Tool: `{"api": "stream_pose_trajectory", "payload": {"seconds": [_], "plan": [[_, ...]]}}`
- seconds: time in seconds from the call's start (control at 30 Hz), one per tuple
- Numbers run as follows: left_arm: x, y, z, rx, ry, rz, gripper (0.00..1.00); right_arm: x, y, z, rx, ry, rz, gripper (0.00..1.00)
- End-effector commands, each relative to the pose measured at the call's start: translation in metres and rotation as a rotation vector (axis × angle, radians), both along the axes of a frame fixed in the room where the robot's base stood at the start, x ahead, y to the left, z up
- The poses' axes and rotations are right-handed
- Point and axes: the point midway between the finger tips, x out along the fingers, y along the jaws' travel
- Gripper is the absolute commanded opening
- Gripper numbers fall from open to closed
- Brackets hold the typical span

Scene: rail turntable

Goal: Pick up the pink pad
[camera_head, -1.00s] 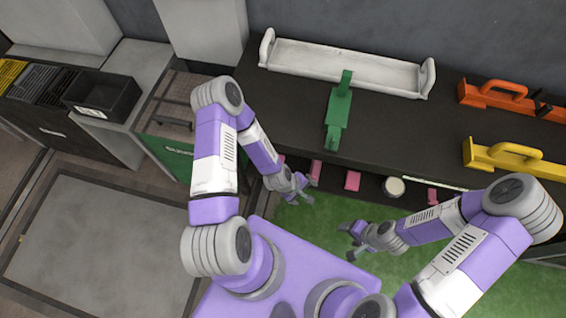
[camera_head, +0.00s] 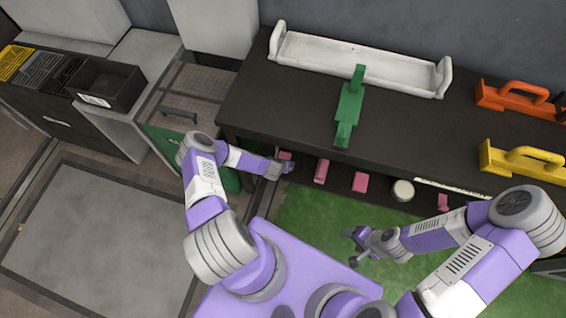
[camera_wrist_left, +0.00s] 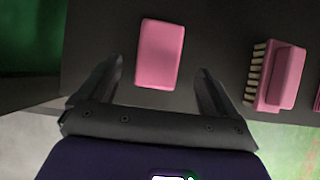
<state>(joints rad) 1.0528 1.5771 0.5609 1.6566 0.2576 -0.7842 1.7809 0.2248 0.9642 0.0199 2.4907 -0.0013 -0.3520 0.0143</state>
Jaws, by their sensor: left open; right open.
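A plain pink pad (camera_wrist_left: 160,53) lies on the dark shelf under the counter. In the left wrist view it sits ahead of and between the spread fingers of my left gripper (camera_wrist_left: 160,85), with clear gaps on both sides. In the head view the pad (camera_head: 285,155) shows just beyond my left gripper (camera_head: 281,167), which partly hides the shelf there. My right gripper (camera_head: 352,247) is open and empty above the green floor.
A pink brush with pale bristles (camera_wrist_left: 278,78) lies right of the pad. More pink items (camera_head: 361,182) and a round white-topped thing (camera_head: 402,190) line the shelf. The dark counter (camera_head: 260,105) overhangs it, bearing a white tray (camera_head: 310,52) and a green tool (camera_head: 349,110).

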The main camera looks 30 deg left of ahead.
Motion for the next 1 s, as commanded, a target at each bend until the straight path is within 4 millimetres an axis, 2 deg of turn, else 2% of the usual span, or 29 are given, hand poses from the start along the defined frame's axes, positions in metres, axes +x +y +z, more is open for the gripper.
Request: {"api": "stream_pose_trajectory", "payload": {"seconds": [0.1,0.23,0.57,0.67,0.93,1.0], "plan": [[0.011,0.005,-0.017,0.002,-0.001,-0.001,0.92,0.0,0.0,-0.016,0.0,0.0,0.0,0.66],[0.02,0.007,-0.03,0.001,0.0,-0.002,0.92,0.0,0.0,-0.024,0.0,0.0,0.0,0.66],[0.024,0.008,-0.033,0.0,0.0,-0.004,0.92,0.0,0.0,-0.025,0.0,0.0,0.0,0.66],[0.024,0.008,-0.033,0.0,0.0,-0.004,0.79,0.0,0.0,-0.025,0.0,0.0,0.0,0.66],[0.024,0.008,-0.033,0.001,0.0,-0.003,0.38,0.0,0.0,-0.025,0.0,0.0,0.0,0.66],[0.024,0.008,-0.033,0.001,0.0,-0.003,0.32,0.0,0.0,-0.025,0.0,0.0,0.0,0.66]]}}
